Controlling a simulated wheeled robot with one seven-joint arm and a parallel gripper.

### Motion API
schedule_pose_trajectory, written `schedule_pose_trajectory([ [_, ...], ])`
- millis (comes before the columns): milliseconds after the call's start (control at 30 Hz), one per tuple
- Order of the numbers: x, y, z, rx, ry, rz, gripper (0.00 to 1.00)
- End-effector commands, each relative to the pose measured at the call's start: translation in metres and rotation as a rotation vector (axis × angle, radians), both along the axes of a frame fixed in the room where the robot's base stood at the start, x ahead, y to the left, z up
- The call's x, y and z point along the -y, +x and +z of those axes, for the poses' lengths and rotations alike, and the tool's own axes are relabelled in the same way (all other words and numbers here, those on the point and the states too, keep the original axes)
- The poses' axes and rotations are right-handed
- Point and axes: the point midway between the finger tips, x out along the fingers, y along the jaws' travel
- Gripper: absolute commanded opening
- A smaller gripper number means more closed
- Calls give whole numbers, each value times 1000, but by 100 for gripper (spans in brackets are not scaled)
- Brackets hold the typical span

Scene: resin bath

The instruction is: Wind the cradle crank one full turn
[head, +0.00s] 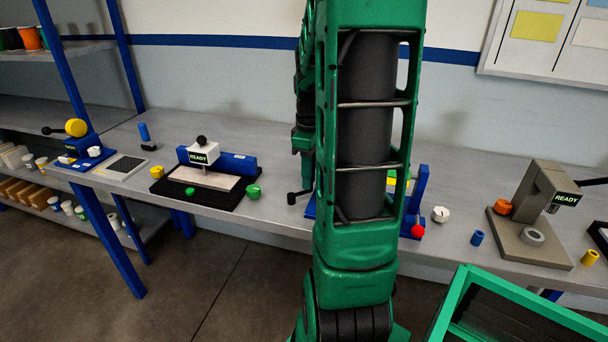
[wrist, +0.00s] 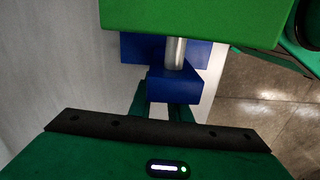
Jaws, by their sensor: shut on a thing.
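The cradle is mostly hidden behind my arm in the head view; its blue upright (head: 417,193) and a red knob (head: 417,231) show to the right of the arm. A black cranked lever (head: 299,195) sticks out to the left of the arm. In the wrist view my gripper (wrist: 164,110) has its dark green fingers at a blue piece (wrist: 170,87), with a steel shaft (wrist: 175,53) beyond it. The gripper is shut, apparently on the crank; the exact contact is hidden. A large green block (wrist: 195,20) covers the shaft's far end.
To the left on the bench are a black-based READY fixture (head: 203,157) and a blue stand with a yellow disc (head: 77,128). To the right is a grey READY press (head: 537,205). A green-framed crate (head: 470,290) stands in front at lower right.

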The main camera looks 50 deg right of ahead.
Motion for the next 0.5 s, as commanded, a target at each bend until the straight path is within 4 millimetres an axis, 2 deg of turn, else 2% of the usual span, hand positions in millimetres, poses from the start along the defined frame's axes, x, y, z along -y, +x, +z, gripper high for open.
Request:
schedule_pose_trajectory([
  [133, -1, -3, 1, 0, -1, -55, 0],
  [433, -1, -3, 1, 1, -1, -61, 0],
  [467, -1, -3, 1, 1, -1, -61, 24],
  [500, -1, -3, 1, 1, -1, -60, 33],
])
